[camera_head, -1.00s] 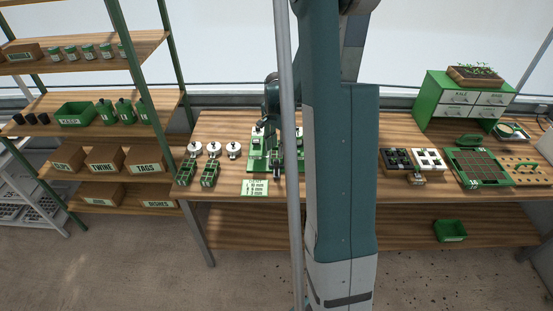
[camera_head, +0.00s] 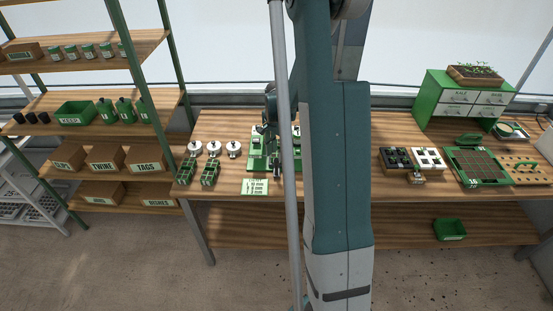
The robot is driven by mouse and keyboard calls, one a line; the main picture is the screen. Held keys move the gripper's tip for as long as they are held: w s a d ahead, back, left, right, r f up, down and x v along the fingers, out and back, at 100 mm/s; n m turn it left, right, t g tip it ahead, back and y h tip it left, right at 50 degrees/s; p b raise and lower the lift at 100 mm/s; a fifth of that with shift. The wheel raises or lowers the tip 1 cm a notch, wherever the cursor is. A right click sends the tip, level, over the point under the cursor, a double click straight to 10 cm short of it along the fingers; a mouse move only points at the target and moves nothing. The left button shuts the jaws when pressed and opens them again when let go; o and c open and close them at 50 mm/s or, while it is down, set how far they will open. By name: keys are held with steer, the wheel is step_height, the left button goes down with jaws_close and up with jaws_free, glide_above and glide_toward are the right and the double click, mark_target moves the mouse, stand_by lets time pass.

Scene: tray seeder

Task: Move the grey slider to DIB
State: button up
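The green seeder (camera_head: 256,162) stands on the wooden bench, left of the middle, with white and dark parts on it. My own arm and a grey pole cover its right part. My gripper (camera_head: 271,147) is dark and small, over the seeder's middle, partly behind the pole. I cannot tell whether it touches anything or how its fingers stand. The grey slider and the DIB mark cannot be made out at this size.
White round pots (camera_head: 214,147) and green racks (camera_head: 209,174) stand left of the seeder. A label card (camera_head: 255,186) lies in front. Black and white trays (camera_head: 428,159), a green gridded tray (camera_head: 478,167) and a green drawer cabinet (camera_head: 437,101) are at the right.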

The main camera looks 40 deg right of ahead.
mark_target(276, 160)
steer(key=shift+f, duration=2.1)
steer(key=shift+a, duration=0.1)
jaws_close()
